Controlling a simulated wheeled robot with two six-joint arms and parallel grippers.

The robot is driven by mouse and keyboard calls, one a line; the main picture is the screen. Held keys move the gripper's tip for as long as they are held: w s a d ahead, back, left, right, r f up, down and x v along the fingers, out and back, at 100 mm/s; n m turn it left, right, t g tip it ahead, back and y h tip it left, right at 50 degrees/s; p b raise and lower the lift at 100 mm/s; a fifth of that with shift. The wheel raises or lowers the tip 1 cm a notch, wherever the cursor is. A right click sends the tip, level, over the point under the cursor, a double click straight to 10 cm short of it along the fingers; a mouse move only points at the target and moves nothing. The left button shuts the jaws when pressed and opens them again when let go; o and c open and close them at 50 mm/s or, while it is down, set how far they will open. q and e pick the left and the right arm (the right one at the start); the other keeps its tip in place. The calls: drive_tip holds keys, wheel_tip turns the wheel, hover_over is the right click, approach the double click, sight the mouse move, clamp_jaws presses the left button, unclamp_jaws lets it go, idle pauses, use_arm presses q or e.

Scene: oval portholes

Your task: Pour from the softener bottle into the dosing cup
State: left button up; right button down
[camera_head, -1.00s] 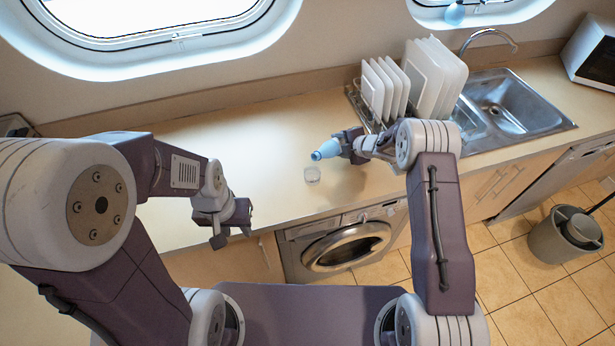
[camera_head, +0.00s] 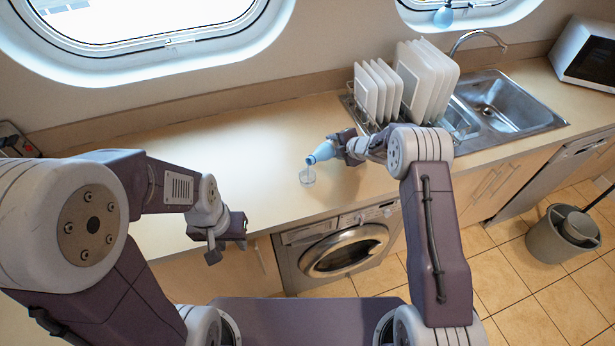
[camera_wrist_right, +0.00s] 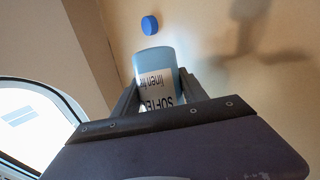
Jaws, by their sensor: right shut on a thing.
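The light blue softener bottle (camera_head: 324,151) is held tilted in the head view, its darker blue end pointing down and left. That end is just above the small clear dosing cup (camera_head: 307,177), which stands upright on the counter; what is inside the cup is too small to tell. My right gripper (camera_head: 343,143) is shut on the bottle. In the right wrist view the bottle (camera_wrist_right: 158,75) sits between the fingers with part of its label showing, and a blue round shape (camera_wrist_right: 149,25) shows beyond its end. My left gripper (camera_head: 230,240) is open and empty near the counter's front edge.
A dish rack with white plates (camera_head: 378,90) stands behind my right gripper, beside the sink (camera_head: 505,103). A washing machine (camera_head: 345,250) is under the counter. The counter (camera_head: 240,130) left of the cup is clear.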

use_arm(q)
drive_tip(key=shift+s+f, duration=0.15)
drive_tip(key=shift+f, duration=0.05)
drive_tip(key=shift+s+a+f+b, duration=0.15)
drive_tip(key=shift+s+f+b, duration=0.4)
drive_tip(key=shift+f+b, duration=0.3)
idle(1.9)
